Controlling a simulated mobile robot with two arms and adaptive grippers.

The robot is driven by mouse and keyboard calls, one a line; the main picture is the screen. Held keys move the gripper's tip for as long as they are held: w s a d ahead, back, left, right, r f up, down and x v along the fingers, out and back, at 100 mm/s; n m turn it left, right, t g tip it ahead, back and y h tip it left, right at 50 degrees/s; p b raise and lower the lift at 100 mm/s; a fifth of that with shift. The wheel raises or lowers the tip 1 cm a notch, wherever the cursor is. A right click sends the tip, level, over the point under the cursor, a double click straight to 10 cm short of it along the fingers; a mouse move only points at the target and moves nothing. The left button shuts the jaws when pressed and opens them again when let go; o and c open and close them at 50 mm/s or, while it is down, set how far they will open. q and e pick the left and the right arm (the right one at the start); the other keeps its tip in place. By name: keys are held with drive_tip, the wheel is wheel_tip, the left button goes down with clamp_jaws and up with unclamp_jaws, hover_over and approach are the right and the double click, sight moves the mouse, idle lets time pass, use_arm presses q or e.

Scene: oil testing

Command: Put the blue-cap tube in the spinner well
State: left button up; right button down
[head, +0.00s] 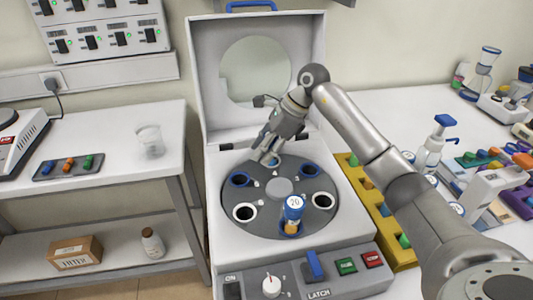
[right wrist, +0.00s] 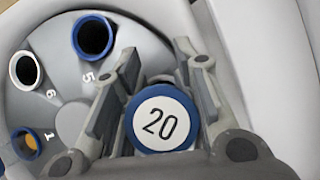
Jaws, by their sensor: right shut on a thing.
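The blue-cap tube (right wrist: 160,122) shows in the right wrist view as a blue-rimmed cap with a white disc marked 20. My right gripper (head: 269,156) has its fingers on both sides of this tube, shut on it, over the back of the spinner rotor (head: 279,207). The tube's lower part is hidden, so I cannot tell how deep it is in the back well. Another tube (head: 293,208), blue-capped and marked 20, stands in the front well, opposite. The other wells in view look empty, with blue or white rims. My left gripper is not in view.
The spinner's lid (head: 212,75) stands open behind the rotor. Its front panel (head: 300,275) carries a knob, a blue latch and buttons. A yellow rack (head: 408,258) stands close on the right, partly behind my arm. A side table (head: 105,150) with a beaker is on the left.

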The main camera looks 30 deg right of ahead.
drive_tip(key=shift+s+a+r, duration=0.1)
drive_tip(key=shift+s+r, duration=0.05)
drive_tip(key=shift+s, duration=0.05)
drive_tip(key=c, duration=1.3)
unclamp_jaws()
drive_tip(key=shift+a, duration=0.15)
drive_tip(key=shift+r, duration=0.1)
drive_tip(key=shift+d+r, duration=0.25)
drive_tip(key=shift+r, duration=0.05)
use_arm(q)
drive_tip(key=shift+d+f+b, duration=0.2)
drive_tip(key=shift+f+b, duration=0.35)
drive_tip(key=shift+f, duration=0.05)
use_arm(e)
drive_tip(key=v, duration=1.1)
drive_tip(key=shift+s+r, duration=0.1)
drive_tip(key=shift+r, duration=0.05)
